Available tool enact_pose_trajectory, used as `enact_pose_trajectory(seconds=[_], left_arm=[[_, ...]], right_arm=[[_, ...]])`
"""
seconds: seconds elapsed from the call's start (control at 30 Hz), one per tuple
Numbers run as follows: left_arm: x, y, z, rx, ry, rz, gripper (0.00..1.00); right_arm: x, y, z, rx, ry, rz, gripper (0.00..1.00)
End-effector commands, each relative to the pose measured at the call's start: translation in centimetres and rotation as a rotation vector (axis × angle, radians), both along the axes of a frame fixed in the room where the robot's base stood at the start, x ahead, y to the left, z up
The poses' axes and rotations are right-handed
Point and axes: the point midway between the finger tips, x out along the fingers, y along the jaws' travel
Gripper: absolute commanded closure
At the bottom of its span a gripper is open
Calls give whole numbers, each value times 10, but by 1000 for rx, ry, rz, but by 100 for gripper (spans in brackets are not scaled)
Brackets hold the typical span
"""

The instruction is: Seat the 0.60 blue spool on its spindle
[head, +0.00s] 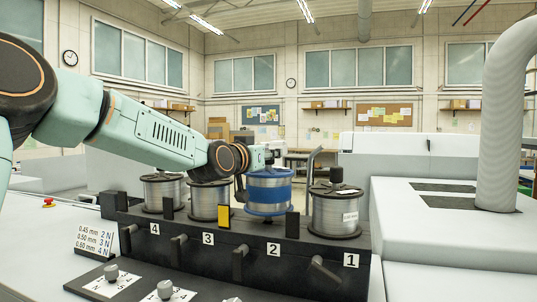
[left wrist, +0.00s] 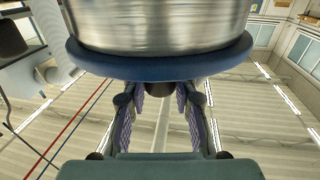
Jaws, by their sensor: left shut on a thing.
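The spool with blue flanges and a blue band (head: 268,193) is at station 2 of the dark rack, upright, between the spools of stations 3 and 1. Its lower flange looks a little higher than the neighbours' lower flanges; its spindle is hidden. My left gripper (head: 265,158) reaches in from the left at the spool's top and is shut. In the left wrist view the blue flange and silver winding (left wrist: 160,28) fill the top, and the gripper's fingers (left wrist: 160,100) close at a dark hub part beside the flange. My right gripper is not in view.
Spools stand at station 4 (head: 162,193), station 3 (head: 209,200) and station 1 (head: 335,211) on the dark rack (head: 220,252). A yellow tab (head: 224,217) and dark posts stand along it. A bent grey rod (head: 312,163) rises behind. A label card (head: 95,239) stands left.

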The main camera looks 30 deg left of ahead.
Motion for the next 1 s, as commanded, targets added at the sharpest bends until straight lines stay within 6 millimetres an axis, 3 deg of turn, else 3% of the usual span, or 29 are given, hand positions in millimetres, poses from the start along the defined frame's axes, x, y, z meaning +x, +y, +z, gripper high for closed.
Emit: enact_pose_trajectory(seconds=[0.03,1.0], left_arm=[[-1,2,8,4,-21,5,100],[-1,2,-7,4,-21,5,100]], right_arm=[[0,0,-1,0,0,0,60],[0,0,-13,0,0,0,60]])
